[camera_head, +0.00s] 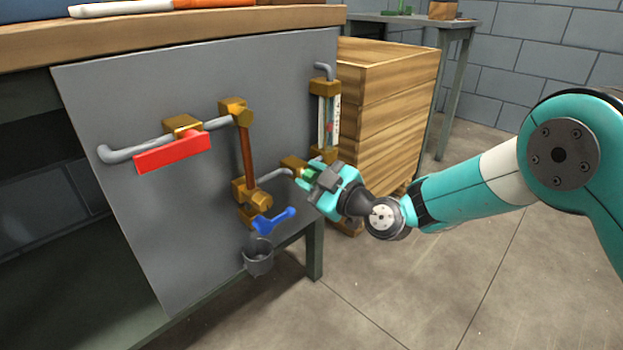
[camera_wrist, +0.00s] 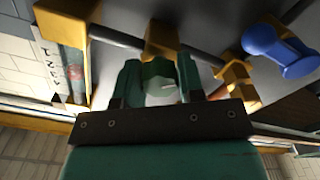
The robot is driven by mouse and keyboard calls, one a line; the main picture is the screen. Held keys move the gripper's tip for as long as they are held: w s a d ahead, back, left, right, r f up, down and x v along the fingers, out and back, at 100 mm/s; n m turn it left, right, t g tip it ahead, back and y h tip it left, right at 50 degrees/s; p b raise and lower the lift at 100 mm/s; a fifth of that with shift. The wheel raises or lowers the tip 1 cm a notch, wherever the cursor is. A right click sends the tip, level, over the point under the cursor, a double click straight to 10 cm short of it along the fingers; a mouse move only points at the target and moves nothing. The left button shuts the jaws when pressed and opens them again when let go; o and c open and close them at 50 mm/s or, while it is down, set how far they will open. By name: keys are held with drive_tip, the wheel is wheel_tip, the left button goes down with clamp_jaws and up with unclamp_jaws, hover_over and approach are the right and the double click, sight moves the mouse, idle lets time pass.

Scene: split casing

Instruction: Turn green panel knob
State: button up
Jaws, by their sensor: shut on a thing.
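The green knob (camera_wrist: 158,80) sits on a brass valve body (camera_wrist: 162,40) on the grey panel (camera_head: 150,85). In the wrist view it lies between my two fingers, with a pale mark on its face. My gripper (camera_wrist: 160,82) is shut on it. In the head view my gripper (camera_head: 312,178) is at the right part of the panel, and its jaws hide most of the knob; only a small green part shows.
A red lever (camera_head: 172,152) and a blue handle (camera_head: 274,221) are on the same pipework. A gauge tube (camera_head: 328,118) stands just above my gripper. A dark cup (camera_head: 258,257) hangs below the blue handle. A wooden crate (camera_head: 390,110) stands behind the panel's right edge.

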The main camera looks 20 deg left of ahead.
drive_tip(key=o, duration=0.9)
drive_tip(key=b+v, duration=0.4)
drive_tip(key=v, duration=1.3)
drive_tip(key=shift+d+b, duration=0.15)
drive_tip(key=shift+b, duration=0.2)
drive_tip(key=shift+s+r, duration=0.1)
